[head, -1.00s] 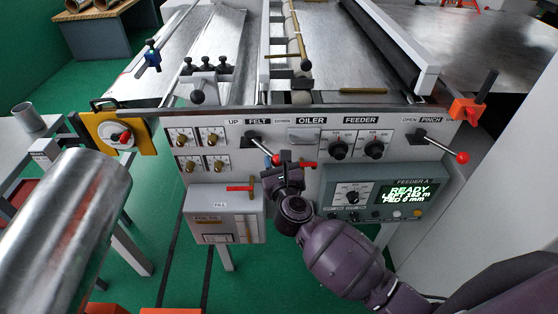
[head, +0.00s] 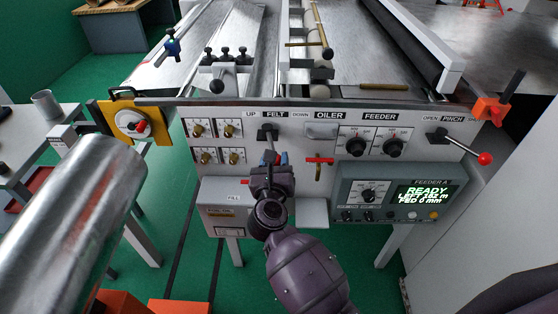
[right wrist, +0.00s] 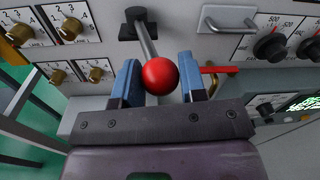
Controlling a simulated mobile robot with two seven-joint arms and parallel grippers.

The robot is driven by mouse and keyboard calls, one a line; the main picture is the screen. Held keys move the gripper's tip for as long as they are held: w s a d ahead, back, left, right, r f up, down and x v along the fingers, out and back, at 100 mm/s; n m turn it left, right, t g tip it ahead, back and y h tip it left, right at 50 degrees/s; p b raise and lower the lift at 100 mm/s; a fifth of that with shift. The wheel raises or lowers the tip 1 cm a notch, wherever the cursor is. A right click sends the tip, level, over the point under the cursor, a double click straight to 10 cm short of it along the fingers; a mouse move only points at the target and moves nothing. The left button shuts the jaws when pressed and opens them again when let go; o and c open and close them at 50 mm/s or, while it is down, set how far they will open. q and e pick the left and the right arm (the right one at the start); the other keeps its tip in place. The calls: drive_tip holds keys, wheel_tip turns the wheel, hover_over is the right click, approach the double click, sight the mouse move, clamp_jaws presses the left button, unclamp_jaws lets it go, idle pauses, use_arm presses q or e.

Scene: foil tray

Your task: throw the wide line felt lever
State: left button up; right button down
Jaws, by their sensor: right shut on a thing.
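The felt lever (head: 268,134) sits on the front panel under the FELT label, between UP and DOWN. Its shaft hangs about straight down in the head view. Its red ball knob (right wrist: 160,76) is clear in the right wrist view, between the blue fingers. My right gripper (right wrist: 158,82) is shut on the lever at the knob; in the head view the gripper (head: 270,160) covers most of the knob. My left gripper is not in view.
A pinch lever (head: 460,148) with a red knob is at the right. A red-handled valve (head: 318,160) is close right of my right gripper. A large metal cylinder (head: 70,225) fills the left foreground.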

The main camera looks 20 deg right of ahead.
drive_tip(key=shift+w+a+r, duration=0.1)
drive_tip(key=shift+a, duration=0.25)
drive_tip(key=c, duration=0.7)
unclamp_jaws()
drive_tip(key=shift+w, duration=0.1)
